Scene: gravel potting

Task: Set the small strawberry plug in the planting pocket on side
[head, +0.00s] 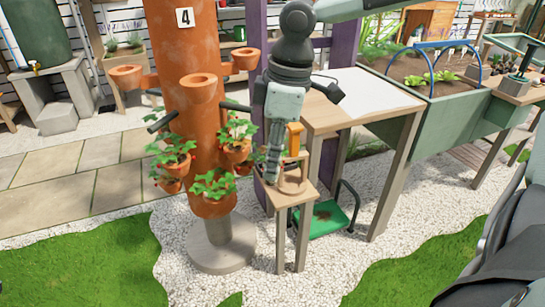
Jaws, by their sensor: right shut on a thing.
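The terracotta planting tower (190,60) stands upright on a round grey base and carries a "4" label. Small cup-shaped planting pockets stick out from its sides. An upper front pocket (200,88), a left pocket (126,76) and a right pocket (245,58) show no plant. Lower pockets hold leafy strawberry plants (213,185). My right gripper (272,178) points down just right of the tower, at the small wooden stand. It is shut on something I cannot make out. I cannot pick out a separate small strawberry plug. My left gripper is not in view.
The small wooden stand (281,196) bears an upright orange-handled item (294,138) close beside my right gripper. A taller wooden table (365,100) and a green raised bed (430,125) stand to the right. A green tray (325,219) lies low on the gravel.

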